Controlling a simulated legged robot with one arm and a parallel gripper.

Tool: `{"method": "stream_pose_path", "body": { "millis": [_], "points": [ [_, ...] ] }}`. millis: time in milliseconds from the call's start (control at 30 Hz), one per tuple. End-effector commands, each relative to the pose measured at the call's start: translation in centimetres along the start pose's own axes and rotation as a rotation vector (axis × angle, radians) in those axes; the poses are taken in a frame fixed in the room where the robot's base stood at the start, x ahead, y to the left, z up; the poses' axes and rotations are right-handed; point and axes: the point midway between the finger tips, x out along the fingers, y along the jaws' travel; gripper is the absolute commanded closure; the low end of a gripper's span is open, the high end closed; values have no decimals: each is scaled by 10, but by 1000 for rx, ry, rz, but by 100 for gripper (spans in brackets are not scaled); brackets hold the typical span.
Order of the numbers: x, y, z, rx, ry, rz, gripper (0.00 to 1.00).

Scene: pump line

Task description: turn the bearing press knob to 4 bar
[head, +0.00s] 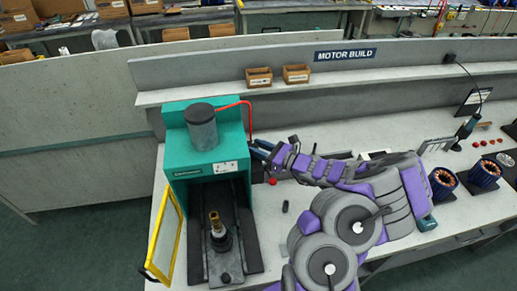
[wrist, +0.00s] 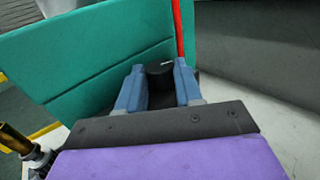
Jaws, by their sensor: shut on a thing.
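The bearing press (head: 200,160) is a teal machine at the left of the bench, with a dark cylinder on top and an open yellow-framed guard door (head: 165,240). The black knob (wrist: 160,74) sits on the press's teal side in the wrist view, with a light pointer mark on it. My gripper (wrist: 158,85) has its two blue fingers on either side of the knob, shut on it. In the head view my gripper (head: 262,150) reaches the right side of the press, and the knob is hidden there. I cannot read any pressure value.
A brass-coloured shaft (head: 216,224) stands upright inside the press. A red hose (head: 248,115) runs down beside the knob. The bench front near a small black item (head: 285,206) is mostly clear.

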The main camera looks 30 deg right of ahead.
Motion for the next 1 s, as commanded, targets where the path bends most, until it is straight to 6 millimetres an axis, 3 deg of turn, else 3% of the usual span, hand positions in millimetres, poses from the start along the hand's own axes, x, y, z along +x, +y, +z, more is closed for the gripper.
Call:
{"method": "stream_pose_path", "body": {
  "millis": [567, 600, 833, 1000],
  "points": [
    [-1, 0, 0, 1, 1, -33, 95],
    [-1, 0, 0, 1, 1, -33, 61],
    [0, 0, 0, 0, 1, -31, 39],
    [1, 2, 0, -1, 1, -30, 39]
  ]
}}
